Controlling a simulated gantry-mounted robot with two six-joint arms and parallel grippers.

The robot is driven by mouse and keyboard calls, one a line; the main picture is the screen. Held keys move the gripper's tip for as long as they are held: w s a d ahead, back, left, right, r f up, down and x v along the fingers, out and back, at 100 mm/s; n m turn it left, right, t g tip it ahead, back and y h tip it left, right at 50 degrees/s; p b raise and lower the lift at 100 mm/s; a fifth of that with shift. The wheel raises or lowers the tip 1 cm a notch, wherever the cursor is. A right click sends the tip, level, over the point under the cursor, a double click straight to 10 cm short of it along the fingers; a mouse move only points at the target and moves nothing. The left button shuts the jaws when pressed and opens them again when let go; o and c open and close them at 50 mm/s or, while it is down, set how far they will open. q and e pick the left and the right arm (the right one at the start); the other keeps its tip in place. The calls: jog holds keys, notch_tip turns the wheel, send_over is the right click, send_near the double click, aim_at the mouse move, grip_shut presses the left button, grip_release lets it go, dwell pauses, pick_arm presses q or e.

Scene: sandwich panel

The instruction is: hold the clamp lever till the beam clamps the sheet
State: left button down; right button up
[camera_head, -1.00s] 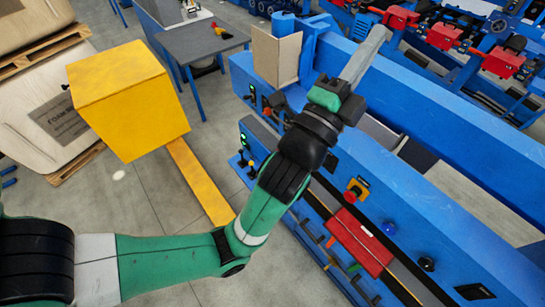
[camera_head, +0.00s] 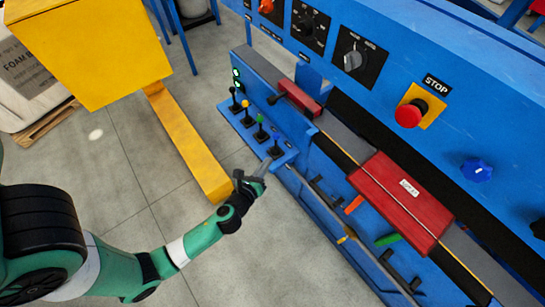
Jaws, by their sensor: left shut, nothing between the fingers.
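A row of small levers stands on a blue ledge at the left end of the blue machine: black-knobbed (camera_head: 233,92), yellow-knobbed (camera_head: 245,104), green-knobbed (camera_head: 261,119) and blue-knobbed (camera_head: 277,141). No label shows which is the clamp lever. My left gripper (camera_head: 267,165) is shut and empty, its tips just below the blue-knobbed lever in the picture. I cannot tell whether they touch it. The blue beam (camera_head: 410,55) runs along the machine above a dark gap. I cannot make out the sheet clearly. My right gripper is not in view.
A red STOP button (camera_head: 409,114) and a blue knob (camera_head: 477,170) are on the machine front. A red block (camera_head: 402,197) lies across the rail. A yellow box (camera_head: 90,45) on a yellow floor bar (camera_head: 190,145) stands left. Grey floor is clear between.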

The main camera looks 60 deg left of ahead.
pick_arm(q)
notch_tip(320, 180, down, 6)
jog(key=s+b, duration=0.2)
jog(key=shift+s+a+g, duration=0.15)
jog(key=shift+a+g, duration=0.05)
jog(key=shift+g, duration=0.1)
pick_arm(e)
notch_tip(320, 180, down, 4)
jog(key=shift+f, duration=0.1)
pick_arm(q)
jog(key=shift+r, duration=0.1)
jog(key=b, duration=0.3)
send_near(276, 143)
jog(key=w+f, duration=0.1)
jog(key=w, duration=0.1)
jog(key=shift+w+a+r+p, duration=0.15)
jog(key=shift+w+a+r, duration=0.2)
jog(key=shift+a, duration=0.2)
jog(key=shift+w+a+r+p, duration=0.2)
jog(key=shift+w+a+r, duration=0.1)
jog(key=shift+w+a, duration=0.2)
jog(key=shift+w+a+r+p, duration=0.15)
jog(key=shift+w+a+r, duration=0.2)
jog(key=shift+a, duration=0.25)
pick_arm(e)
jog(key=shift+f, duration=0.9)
